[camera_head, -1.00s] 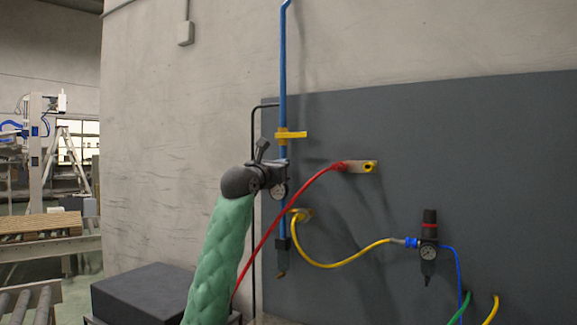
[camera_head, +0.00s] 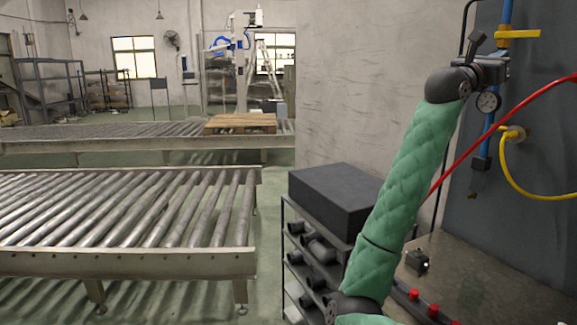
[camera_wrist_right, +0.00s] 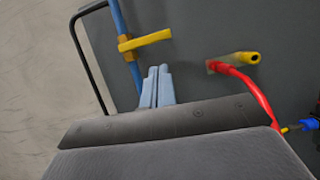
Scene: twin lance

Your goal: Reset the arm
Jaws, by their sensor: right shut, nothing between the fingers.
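My right arm wears a green padded sleeve and rises at the right of the head view. Its dark wrist and gripper (camera_head: 490,68) are up in front of the grey panel, by the blue pipe. In the wrist view the two pale fingers of the right gripper (camera_wrist_right: 157,84) lie together, shut and empty. They point toward the blue pipe (camera_wrist_right: 121,22) and its yellow valve handle (camera_wrist_right: 146,40); I cannot tell the gap. My left gripper is not in view.
A red hose (camera_head: 512,118) and a yellow hose (camera_head: 512,178) hang near the arm. A black box (camera_head: 335,195) tops a shelf left of it. A workbench (camera_head: 470,270) lies below. Roller conveyors (camera_head: 125,210) fill the left; a pallet (camera_head: 240,123) lies behind.

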